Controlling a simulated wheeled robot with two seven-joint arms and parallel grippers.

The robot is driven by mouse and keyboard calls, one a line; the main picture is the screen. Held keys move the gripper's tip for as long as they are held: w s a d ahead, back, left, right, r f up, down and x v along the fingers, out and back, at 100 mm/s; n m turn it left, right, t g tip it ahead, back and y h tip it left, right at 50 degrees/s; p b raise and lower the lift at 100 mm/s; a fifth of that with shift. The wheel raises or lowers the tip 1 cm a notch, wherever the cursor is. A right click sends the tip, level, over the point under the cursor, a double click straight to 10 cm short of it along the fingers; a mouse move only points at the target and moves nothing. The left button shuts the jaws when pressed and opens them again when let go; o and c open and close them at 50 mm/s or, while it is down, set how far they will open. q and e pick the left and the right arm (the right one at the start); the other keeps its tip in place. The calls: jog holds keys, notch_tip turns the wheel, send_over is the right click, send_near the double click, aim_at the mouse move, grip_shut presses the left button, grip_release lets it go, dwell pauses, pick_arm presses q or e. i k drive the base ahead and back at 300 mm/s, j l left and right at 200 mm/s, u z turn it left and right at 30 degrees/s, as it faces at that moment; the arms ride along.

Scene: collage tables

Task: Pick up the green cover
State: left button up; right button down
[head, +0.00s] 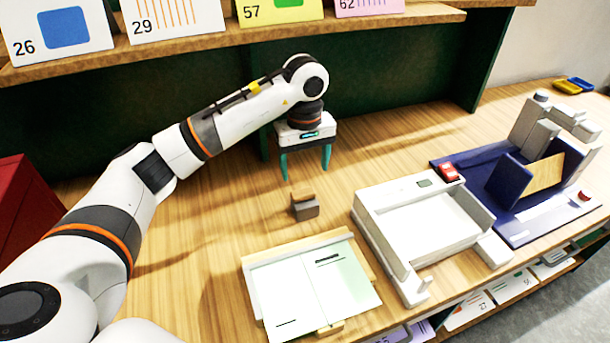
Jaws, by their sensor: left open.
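A pale green sheet (347,278) lies on the right half of a light wooden tray (250,283) at the front middle of the table. A white sheet (287,300) lies beside it on the left half. Short dark marks show on both sheets. I cannot tell for sure whether the pale green sheet is the green cover. My left gripper (305,176) points down with its teal fingers apart and nothing between them. It is behind the tray, above the table. My right gripper is out of view.
A small grey and brown block (305,207) stands between gripper and tray. A white open-topped machine (420,230) is right of the tray, and a blue-based device (530,195) is further right. Numbered cards, including one with a green patch (279,10), stand on the shelf (240,38).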

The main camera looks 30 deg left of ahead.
aim_at(300, 295)
jog(key=k+l, duration=0.5)
jog(key=k, duration=0.2)
jog(key=k+l, duration=0.5)
jog(key=k, duration=0.15)
